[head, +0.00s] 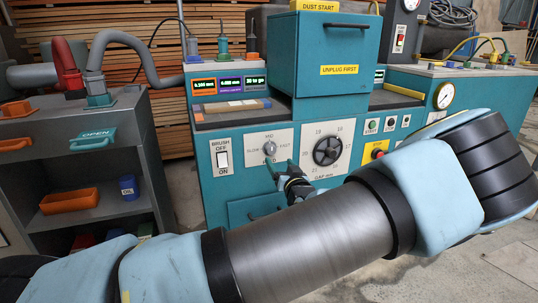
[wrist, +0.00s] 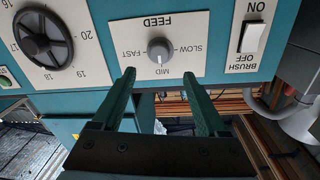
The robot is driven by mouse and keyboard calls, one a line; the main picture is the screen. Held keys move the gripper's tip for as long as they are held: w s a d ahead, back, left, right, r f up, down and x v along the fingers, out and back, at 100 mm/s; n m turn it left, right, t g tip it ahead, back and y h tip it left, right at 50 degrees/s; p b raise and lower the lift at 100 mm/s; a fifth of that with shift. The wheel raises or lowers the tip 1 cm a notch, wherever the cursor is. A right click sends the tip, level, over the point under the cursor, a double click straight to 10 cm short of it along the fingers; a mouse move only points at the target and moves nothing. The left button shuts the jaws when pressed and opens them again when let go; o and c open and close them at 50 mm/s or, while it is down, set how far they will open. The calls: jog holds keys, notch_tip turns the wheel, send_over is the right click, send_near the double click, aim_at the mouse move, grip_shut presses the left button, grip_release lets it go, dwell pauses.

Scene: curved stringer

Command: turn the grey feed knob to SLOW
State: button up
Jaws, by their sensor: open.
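The grey feed knob (wrist: 160,50) sits on a white FEED plate (wrist: 132,28) on the teal machine. The wrist view shows the plate upside down, with SLOW right of the knob, FAST left and MID below. The knob's pale mark appears to point at MID. In the head view the knob (head: 270,148) shows small, with SLOW on its left. My gripper (wrist: 158,74) is open and empty. Its two green fingers point at the plate, with the knob just beyond the gap between their tips. In the head view my gripper (head: 279,167) is just below the knob.
A black handwheel (head: 327,151) is right of the knob in the head view, and a white BRUSH switch (head: 223,159) is left. A yellow-backed red stop button (head: 377,153) is further right. A grey shelf cart (head: 85,195) stands at the left.

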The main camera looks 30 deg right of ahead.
aim_at(272, 150)
jog(key=w, duration=0.3)
jog(key=w+d, duration=0.1)
jog(key=w, duration=0.4)
jog(key=shift+w+d, duration=0.3)
jog(key=shift+d, duration=0.1)
jog(key=shift+c, duration=0.2)
grip_shut()
